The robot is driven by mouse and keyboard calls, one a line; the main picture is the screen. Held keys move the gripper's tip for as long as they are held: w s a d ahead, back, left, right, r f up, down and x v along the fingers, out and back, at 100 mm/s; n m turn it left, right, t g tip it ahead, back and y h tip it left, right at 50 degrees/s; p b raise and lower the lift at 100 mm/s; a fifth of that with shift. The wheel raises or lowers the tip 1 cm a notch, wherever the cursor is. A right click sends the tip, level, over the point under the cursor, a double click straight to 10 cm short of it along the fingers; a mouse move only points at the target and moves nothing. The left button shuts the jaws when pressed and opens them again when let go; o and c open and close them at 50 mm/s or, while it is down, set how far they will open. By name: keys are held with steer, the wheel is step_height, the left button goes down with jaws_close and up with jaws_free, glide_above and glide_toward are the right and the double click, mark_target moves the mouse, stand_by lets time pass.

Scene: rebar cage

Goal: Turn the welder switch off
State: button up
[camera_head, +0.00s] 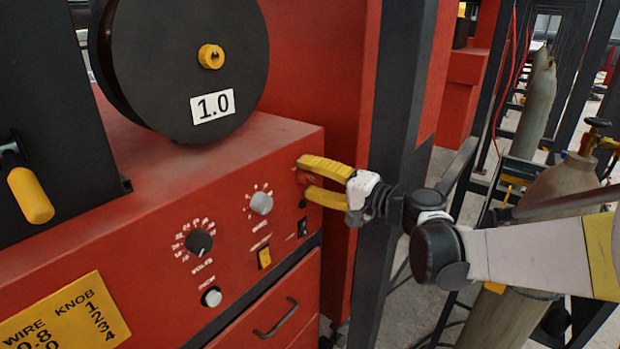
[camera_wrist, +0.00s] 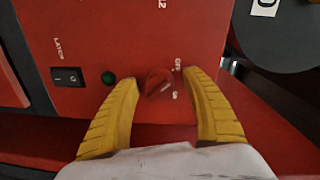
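The red welder switch (camera_wrist: 157,81) is a rotary knob on the red welder panel in the wrist view. Its short white mark points toward the lower of two small labels, which looks like ON; the upper looks like OFF. My gripper (camera_wrist: 163,85) has its yellow fingers spread, one on each side of the knob, with gaps between. In the head view my gripper (camera_head: 301,178) reaches in from the right to the right end of the welder (camera_head: 130,200). The switch is mostly hidden there by the fingers.
In the wrist view a green lamp (camera_wrist: 108,78) and a black rocker switch (camera_wrist: 67,77) marked LATCH sit left of the knob. In the head view a dark post (camera_head: 396,130) stands close behind my gripper. Gas cylinders (camera_head: 560,190) stand at the right.

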steer(key=shift+d, duration=0.1)
steer(key=v, duration=1.2)
